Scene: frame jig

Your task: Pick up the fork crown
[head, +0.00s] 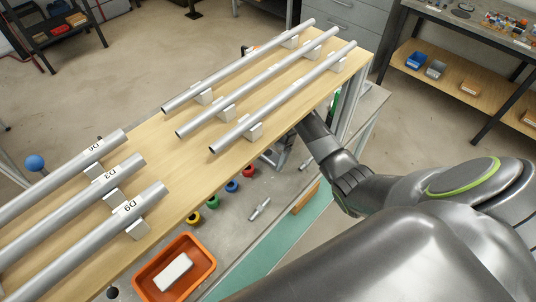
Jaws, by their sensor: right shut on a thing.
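My right arm comes in from the right and reaches down beside the wooden rack. My right gripper (277,155) is partly hidden under the rack's front edge, low over the grey bench. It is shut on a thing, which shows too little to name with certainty. A small silver part (260,208) lies on the bench, apart from the gripper; I cannot tell if it is the fork crown. My left gripper is out of view.
The wooden rack (165,143) carries several silver tubes on white blocks. An orange tray (197,284) holds a white block. Coloured rings, including a blue one (232,186), line the bench. A green mat (285,243) lies at its near side. Shelving stands at the right.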

